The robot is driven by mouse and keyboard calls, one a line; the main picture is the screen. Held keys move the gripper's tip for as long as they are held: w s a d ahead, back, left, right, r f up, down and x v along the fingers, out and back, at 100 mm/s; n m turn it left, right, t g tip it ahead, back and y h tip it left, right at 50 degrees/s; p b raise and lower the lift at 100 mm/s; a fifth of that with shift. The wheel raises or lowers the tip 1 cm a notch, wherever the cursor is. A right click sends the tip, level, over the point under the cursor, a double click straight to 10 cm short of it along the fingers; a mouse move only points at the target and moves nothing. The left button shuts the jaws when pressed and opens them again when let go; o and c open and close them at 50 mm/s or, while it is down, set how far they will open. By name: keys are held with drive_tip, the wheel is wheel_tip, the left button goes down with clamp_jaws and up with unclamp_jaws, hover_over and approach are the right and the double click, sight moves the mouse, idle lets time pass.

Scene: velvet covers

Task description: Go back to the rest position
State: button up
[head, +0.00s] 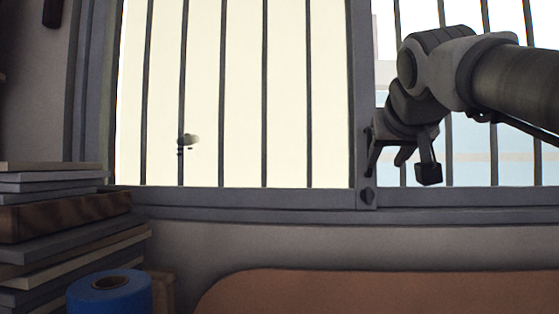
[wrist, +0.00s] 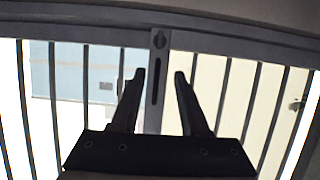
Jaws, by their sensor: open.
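My gripper (head: 400,172) is in the upper right of the head view, at the end of my arm, in front of the barred window (head: 235,100). Its fingers point down and stand apart. In the wrist view my gripper (wrist: 160,78) shows two dark fingers spread with nothing between them. Behind the fingers are the window bars and the grey middle post of the frame. No object is held.
A stack of boards or books (head: 70,235) stands at the lower left. A blue roll (head: 110,294) stands in front of it. A brown rounded surface (head: 390,292) fills the bottom right. The space below my gripper, above that surface, looks clear.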

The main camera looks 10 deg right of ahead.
idle(0.4)
drive_tip(key=s+a+f+n+g+y, duration=0.1)
drive_tip(key=s+a+f, duration=0.3)
drive_tip(key=f, duration=0.9)
drive_tip(key=s+a+f+n+g+y, duration=0.1)
drive_tip(key=s+a+f+g, duration=0.2)
drive_tip(key=s+f, duration=0.5)
drive_tip(key=s+a+f+n+g+y, duration=0.1)
drive_tip(key=s+a+f+g, duration=0.2)
drive_tip(key=f, duration=1.5)
drive_tip(key=s+a, duration=0.2)
drive_tip(key=s, duration=0.1)
drive_tip(key=shift+s+y, duration=0.25)
drive_tip(key=shift+y, duration=0.05)
